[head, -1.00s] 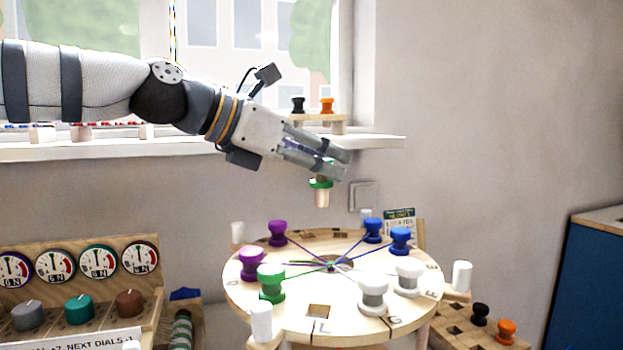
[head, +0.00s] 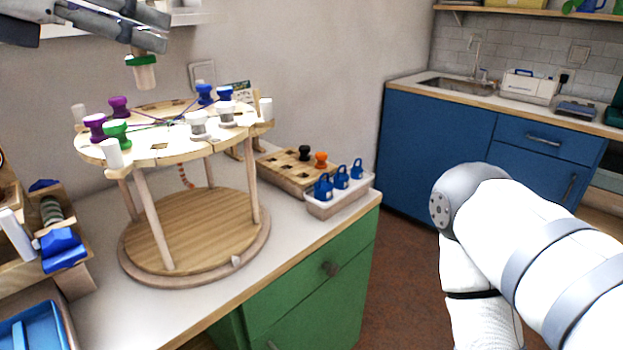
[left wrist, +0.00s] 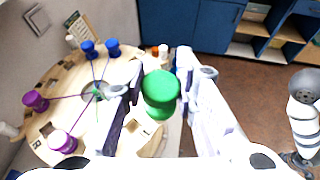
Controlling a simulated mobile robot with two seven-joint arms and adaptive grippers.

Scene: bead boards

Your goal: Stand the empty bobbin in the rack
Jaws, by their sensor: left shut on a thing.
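My left gripper (head: 143,36) comes in at the top left of the head view. It is shut on the empty bobbin (head: 144,76), which has a green flange and a bare pale core and hangs in the air above the round braiding stand. In the left wrist view the bobbin's green end (left wrist: 161,92) sits between the fingers. The wooden rack (head: 274,168) lies on the counter right of the stand, with a black bobbin (head: 305,152) and an orange bobbin (head: 320,160) standing in it and open holes beside them. My right gripper is out of view.
The round wooden stand (head: 180,150) carries purple, green, white and blue bobbins with threads and white pegs, between my left gripper and the rack. A white tray (head: 340,198) with blue weights sits in front of the rack. The counter's front edge is close.

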